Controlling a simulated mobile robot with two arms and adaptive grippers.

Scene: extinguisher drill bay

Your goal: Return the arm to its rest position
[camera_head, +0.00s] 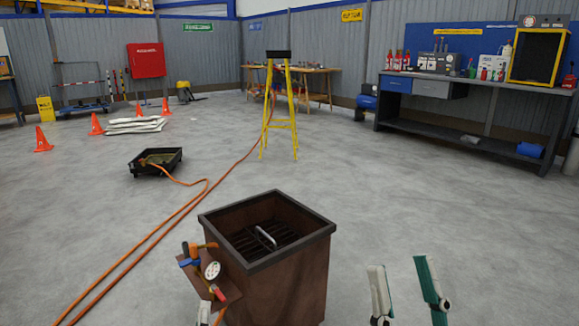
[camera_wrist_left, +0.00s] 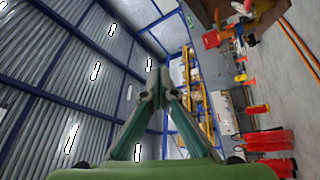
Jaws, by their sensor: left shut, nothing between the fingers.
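My left gripper (camera_wrist_left: 163,88) shows in the left wrist view with its green fingers drawn together at the tips and nothing between them. In the head view only a small pale part of it seems to show at the bottom edge, below the bin's side shelf. My right gripper (camera_head: 405,285) is at the lower right of the head view, its two fingers apart and empty above the floor. The brown metal bin (camera_head: 290,280) stands between the two grippers, with a grate and a pale handle (camera_head: 265,236) inside.
A side shelf with a gauge (camera_head: 212,270) and tools sits at the bin's left. Orange hose (camera_head: 180,215) runs over the floor to a black tray (camera_head: 155,163). A yellow stepladder (camera_head: 279,110) and a workbench (camera_head: 460,90) stand further back. Floor right of the bin is clear.

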